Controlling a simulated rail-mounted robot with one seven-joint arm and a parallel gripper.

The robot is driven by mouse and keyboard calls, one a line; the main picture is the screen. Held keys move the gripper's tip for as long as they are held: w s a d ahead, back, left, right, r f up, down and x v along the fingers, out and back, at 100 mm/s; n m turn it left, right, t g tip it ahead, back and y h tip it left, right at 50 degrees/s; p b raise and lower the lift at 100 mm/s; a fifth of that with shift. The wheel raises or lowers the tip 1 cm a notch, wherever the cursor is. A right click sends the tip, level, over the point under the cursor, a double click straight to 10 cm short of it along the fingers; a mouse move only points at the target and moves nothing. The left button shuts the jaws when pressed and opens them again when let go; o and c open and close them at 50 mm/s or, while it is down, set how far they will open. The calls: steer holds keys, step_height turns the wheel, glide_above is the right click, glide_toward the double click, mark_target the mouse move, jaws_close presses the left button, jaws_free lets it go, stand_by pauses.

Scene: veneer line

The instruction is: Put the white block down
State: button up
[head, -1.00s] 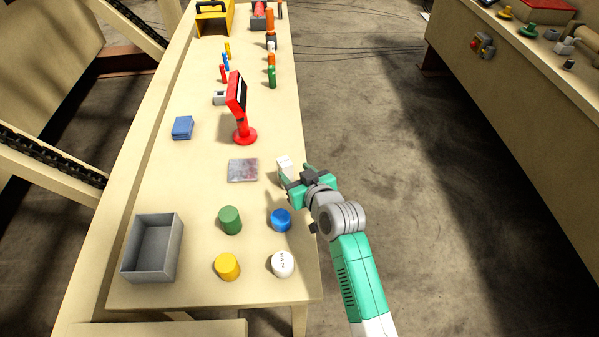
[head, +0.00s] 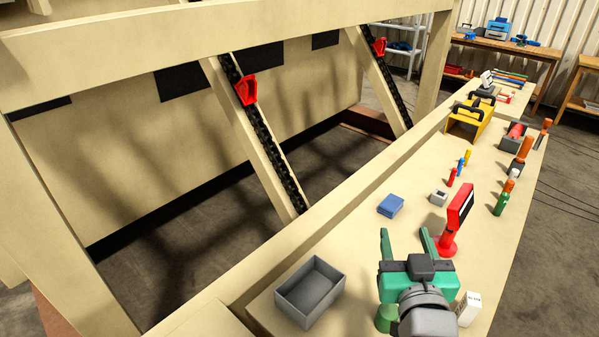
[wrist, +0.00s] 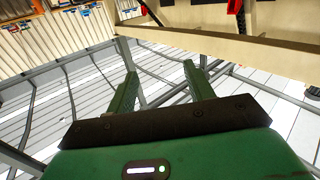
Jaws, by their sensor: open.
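The white block (head: 468,308) stands upright on the bench near its right edge, just right of my wrist in the head view. It has dark lettering on its side, and its lower part is near the bottom of the picture. My gripper (head: 408,242) is raised above the bench, its two green fingers apart with nothing between them. The wrist view shows the same open, empty fingers (wrist: 164,82) pointing away toward the wall and roof beams. The white block is not in the wrist view.
A grey open box (head: 311,292) stands left of my gripper, and a green cylinder (head: 386,318) is partly hidden below it. A red stand (head: 449,243) is close behind the fingers. A blue box (head: 391,205) and small grey block (head: 438,197) lie farther back.

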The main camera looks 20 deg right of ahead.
steer(key=a+r+n+t+y, duration=0.3)
steer(key=a+r+t, duration=0.1)
steer(key=a+r, duration=1.1)
steer(key=s+a+r+t+y, duration=0.2)
steer(key=s+a+r, duration=0.2)
steer(key=a+r, duration=0.2)
steer(key=s+a+r+n+t+y, duration=0.1)
steer(key=s+a+r, duration=0.4)
steer(key=a, duration=0.5)
steer(key=shift+a+r+t+y, duration=0.35)
steer(key=shift+r+t+y, duration=0.15)
steer(key=shift+t+y, duration=0.3)
steer(key=shift+s, duration=0.1)
step_height(320, 180, up, 27)
steer(key=p, duration=2.7)
steer(key=shift+r, duration=0.15)
steer(key=shift+a, duration=0.1)
